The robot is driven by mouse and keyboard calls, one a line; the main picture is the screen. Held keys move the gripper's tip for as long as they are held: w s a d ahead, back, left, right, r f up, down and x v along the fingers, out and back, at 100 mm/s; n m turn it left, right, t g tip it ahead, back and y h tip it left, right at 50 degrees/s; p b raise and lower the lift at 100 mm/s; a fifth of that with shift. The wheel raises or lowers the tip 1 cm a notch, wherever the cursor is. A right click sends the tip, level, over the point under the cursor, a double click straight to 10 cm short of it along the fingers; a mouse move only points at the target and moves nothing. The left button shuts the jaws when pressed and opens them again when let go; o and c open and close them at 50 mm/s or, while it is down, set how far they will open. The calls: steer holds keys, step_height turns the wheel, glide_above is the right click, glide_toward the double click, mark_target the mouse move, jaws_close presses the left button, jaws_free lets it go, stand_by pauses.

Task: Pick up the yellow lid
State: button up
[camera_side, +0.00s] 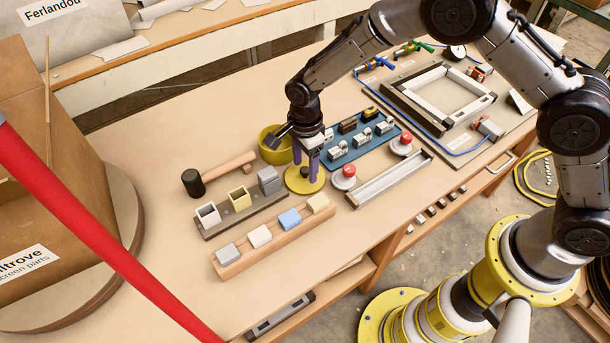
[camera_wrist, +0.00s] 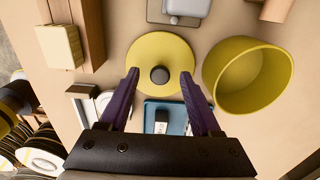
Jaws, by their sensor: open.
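The yellow lid (camera_side: 304,183) is a flat round disc lying on the table, with a dark knob in its middle. In the wrist view the lid (camera_wrist: 160,52) shows whole, its knob (camera_wrist: 159,75) near the disc's centre. My gripper (camera_side: 313,170) is over the lid in the side view, pointing down. In the wrist view its two purple fingers (camera_wrist: 160,82) are spread to either side of the knob with a gap to each. The gripper is open and empty. The yellow pot (camera_wrist: 248,77) stands uncovered right beside the lid; in the side view the pot (camera_side: 275,145) is partly behind my gripper.
A wooden rail with coloured blocks (camera_side: 274,240) and a holder with open square cups (camera_side: 240,208) lie left of the lid. A red push button (camera_side: 345,177) and a blue tray (camera_side: 365,139) stand close on the right. A mallet (camera_side: 220,174) lies behind the holder.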

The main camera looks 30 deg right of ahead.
steer(key=shift+f, duration=0.2)
jaws_close()
steer(key=shift+r, duration=0.2)
